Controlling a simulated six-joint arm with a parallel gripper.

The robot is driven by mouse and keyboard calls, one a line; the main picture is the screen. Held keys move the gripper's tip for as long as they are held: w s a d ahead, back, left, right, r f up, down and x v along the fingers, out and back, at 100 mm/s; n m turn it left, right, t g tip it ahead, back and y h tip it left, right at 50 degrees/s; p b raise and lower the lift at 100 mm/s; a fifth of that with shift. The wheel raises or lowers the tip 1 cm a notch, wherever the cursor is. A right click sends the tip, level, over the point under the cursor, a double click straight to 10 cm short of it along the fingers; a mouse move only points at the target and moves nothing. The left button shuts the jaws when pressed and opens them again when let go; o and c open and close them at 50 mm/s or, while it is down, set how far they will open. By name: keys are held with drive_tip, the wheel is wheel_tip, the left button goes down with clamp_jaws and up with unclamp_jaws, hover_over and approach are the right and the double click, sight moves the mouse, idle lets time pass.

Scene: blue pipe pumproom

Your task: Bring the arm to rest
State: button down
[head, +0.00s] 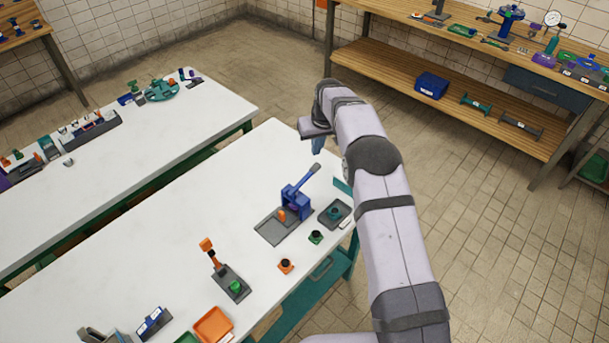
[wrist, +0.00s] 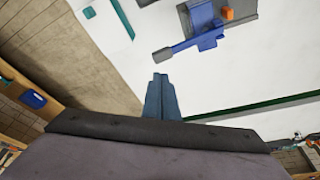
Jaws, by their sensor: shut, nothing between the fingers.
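My arm reaches from the bottom right of the head view up to the far end of the near white table (head: 150,260). My gripper (head: 318,146) hangs beyond or above that far end, mostly hidden behind my arm in this view. In the wrist view my gripper (wrist: 161,76) shows two blue fingers pressed together, with nothing between them. The gripper is clear of the objects around it. A blue lever press (head: 295,200) with a grey handle stands on the table near the gripper; it also shows in the wrist view (wrist: 205,38).
A grey tray (head: 335,213), a green knob (head: 315,237), an orange knob (head: 286,265) and an orange-handled lever (head: 212,252) stand on the near table. A second white table (head: 190,125) is at left. A wooden bench (head: 470,80) stands behind. Floor at right is open.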

drive_tip(key=shift+r, duration=0.15)
idle(0.3)
drive_tip(key=s+d+r+m+g+b, duration=0.1)
drive_tip(key=s+d+r, duration=0.15)
drive_tip(key=s, duration=0.65)
drive_tip(key=s+d+r+m+g+b, duration=0.1)
drive_tip(key=s+d+r, duration=0.15)
drive_tip(key=s, duration=0.75)
drive_tip(key=s+d+f, duration=0.1)
drive_tip(key=s+f, duration=0.1)
drive_tip(key=s, duration=0.9)
drive_tip(key=s+d+f+m+g, duration=0.1)
drive_tip(key=s+d, duration=0.1)
drive_tip(key=s, duration=1)
drive_tip(key=shift+s+d+f+h+b, duration=0.15)
drive_tip(key=shift+s+f+h+b, duration=0.15)
drive_tip(key=shift+f+h+b, duration=0.1)
